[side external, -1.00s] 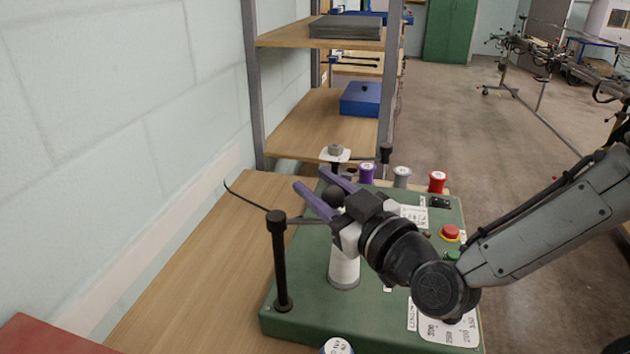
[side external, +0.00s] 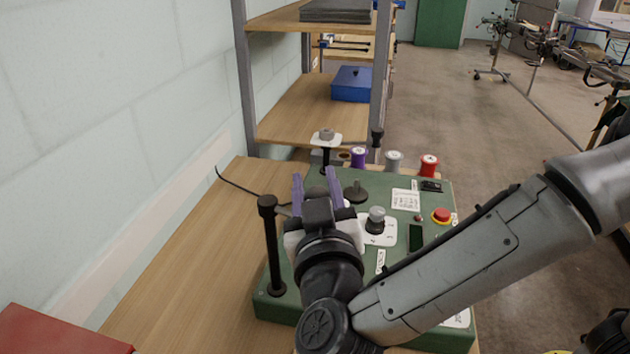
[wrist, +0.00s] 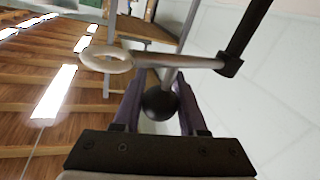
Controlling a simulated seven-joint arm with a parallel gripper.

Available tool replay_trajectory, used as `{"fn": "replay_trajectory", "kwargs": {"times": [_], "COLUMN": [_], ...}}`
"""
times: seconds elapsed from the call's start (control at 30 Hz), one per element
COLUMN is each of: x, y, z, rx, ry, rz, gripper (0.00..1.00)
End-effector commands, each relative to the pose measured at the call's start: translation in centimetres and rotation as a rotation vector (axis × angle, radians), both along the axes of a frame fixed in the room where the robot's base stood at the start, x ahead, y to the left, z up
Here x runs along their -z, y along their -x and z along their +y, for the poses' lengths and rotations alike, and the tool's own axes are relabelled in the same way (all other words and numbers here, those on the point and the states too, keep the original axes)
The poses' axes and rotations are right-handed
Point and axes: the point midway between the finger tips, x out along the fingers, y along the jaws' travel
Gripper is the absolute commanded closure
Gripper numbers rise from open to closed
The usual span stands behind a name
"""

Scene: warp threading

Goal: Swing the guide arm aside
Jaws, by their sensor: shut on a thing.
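The guide arm is a pale metal rod with a ring at one end and a black ball knob; it shows in the wrist view (wrist: 185,62). The rod joins a black post (wrist: 247,35), which stands upright at the left of the green machine base in the side view (side external: 272,245). My gripper (side external: 315,184) is above the base, right of this post, with purple fingers pointing away from the camera. In the wrist view, my gripper (wrist: 158,100) is shut on the ball knob (wrist: 160,104). My gripper and wrist hide most of the guide arm in the side view.
The green base (side external: 410,268) carries a grey knob (side external: 376,220) and red button (side external: 441,215). Purple (side external: 358,158), grey (side external: 394,161) and red (side external: 429,166) spools stand behind. A thin black wire (side external: 240,187) curves over bare wooden bench (side external: 190,265) at left.

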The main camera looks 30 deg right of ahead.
Motion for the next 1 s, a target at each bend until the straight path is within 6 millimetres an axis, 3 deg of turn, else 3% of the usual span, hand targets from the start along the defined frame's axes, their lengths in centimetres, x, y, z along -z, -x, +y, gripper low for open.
{"fn": "replay_trajectory", "kwargs": {"times": [0.33, 0.37, 0.5, 0.53, 1.0], "x": [-0.20, -0.21, -0.16, -0.15, -0.07], "y": [0.02, 0.02, 0.02, 0.02, 0.01], "z": [0.14, 0.15, 0.14, 0.12, 0.07], "rx": [-0.001, -0.001, -0.001, -0.001, 0.000], "ry": [-0.005, -0.005, -0.004, -0.004, -0.002], "rz": [-0.003, -0.003, -0.003, -0.003, -0.001], "gripper": [1.00, 0.57, 0.32, 0.29, 0.29]}}
